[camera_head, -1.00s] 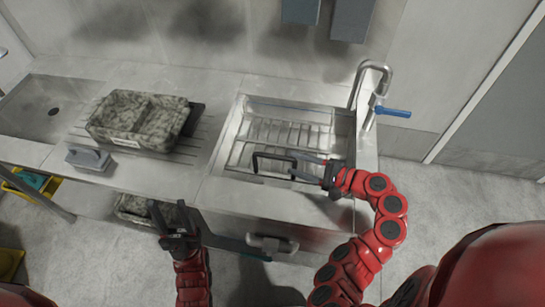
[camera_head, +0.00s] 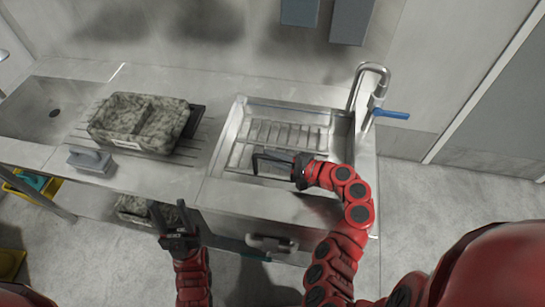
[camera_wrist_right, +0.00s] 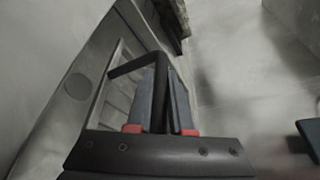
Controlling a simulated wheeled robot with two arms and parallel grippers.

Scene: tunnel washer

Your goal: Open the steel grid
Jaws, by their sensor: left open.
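The steel grid (camera_head: 285,138) lies in the sink basin, with a dark rectangular handle (camera_head: 256,163) standing at its near side. My right gripper (camera_head: 296,166) is at the right end of this handle, over the basin. In the right wrist view, the handle (camera_wrist_right: 124,70) runs to my right gripper (camera_wrist_right: 164,78), and its dark side bar shows between the two grey fingers. Whether the fingers press on it is unclear. My left gripper (camera_head: 170,207) is open and empty in front of the counter, away from the grid.
A faucet (camera_head: 368,80) with a blue lever (camera_head: 392,114) stands at the basin's right rear. A speckled tray (camera_head: 138,121) and a grey block with a handle (camera_head: 90,161) sit on the counter at left. A front handle (camera_head: 268,243) sticks out below the sink.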

